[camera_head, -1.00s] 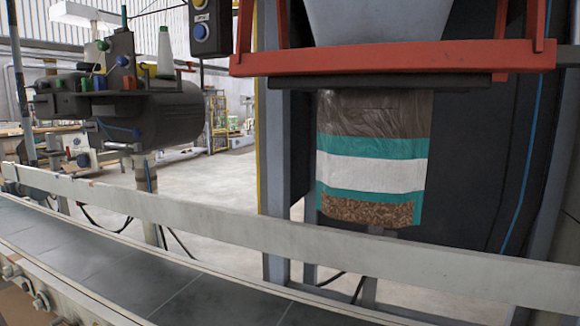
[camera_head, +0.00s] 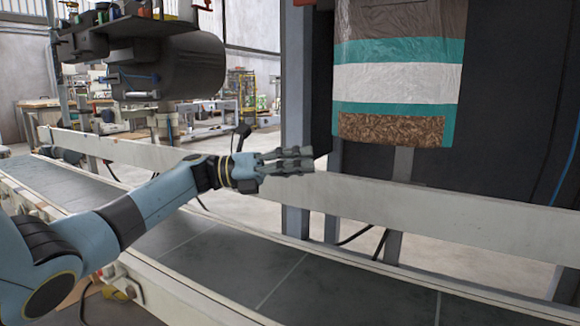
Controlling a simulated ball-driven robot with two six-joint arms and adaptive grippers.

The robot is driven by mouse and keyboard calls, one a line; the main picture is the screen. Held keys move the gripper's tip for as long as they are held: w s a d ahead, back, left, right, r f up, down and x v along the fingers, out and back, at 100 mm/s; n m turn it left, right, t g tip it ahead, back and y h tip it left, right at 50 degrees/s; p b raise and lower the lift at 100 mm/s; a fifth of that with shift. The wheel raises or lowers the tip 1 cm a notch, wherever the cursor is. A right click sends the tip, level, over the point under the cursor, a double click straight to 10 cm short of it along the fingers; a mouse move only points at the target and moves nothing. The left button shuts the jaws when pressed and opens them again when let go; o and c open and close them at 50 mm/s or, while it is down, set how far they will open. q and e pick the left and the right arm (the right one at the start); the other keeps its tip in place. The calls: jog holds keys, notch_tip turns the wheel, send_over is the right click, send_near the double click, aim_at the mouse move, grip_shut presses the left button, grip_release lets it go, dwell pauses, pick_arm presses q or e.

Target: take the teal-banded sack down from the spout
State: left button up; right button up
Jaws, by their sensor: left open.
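The teal-banded sack (camera_head: 398,82) hangs at the upper right, beyond the conveyor's side rail. It has two teal bands around a white panel, and brown pellets show through its lower window. Its top and the spout are cut off by the upper edge of the picture. My left gripper (camera_head: 300,161) is open and empty, left of the sack and lower than it, in front of the rail and pointing right. It is apart from the sack. My right gripper is out of view.
A pale side rail (camera_head: 470,206) runs between me and the sack. The dark conveyor belt (camera_head: 335,272) in front is bare. A grey post (camera_head: 297,110) stands left of the sack. A dark sewing-type machine (camera_head: 180,68) is at the upper left.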

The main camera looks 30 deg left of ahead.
pick_arm(q)
jog(key=w+a+r+m+g+b, duration=0.1)
jog(key=a+r+m+b, duration=0.15)
jog(key=r, duration=0.25)
jog(key=w+a+r+m+y+b, duration=0.1)
jog(key=r+m+b, duration=0.15)
jog(key=r, duration=0.25)
jog(key=w+a+r+m+g+b, duration=0.1)
jog(key=r+m+b, duration=0.15)
jog(key=r, duration=0.35)
jog(key=w+d, duration=0.6)
jog(key=w, duration=0.1)
jog(key=shift+w+d+r+t, duration=0.2)
jog(key=shift+d+t, duration=0.1)
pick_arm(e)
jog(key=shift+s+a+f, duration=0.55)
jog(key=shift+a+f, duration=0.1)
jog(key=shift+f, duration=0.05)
pick_arm(q)
grip_shut()
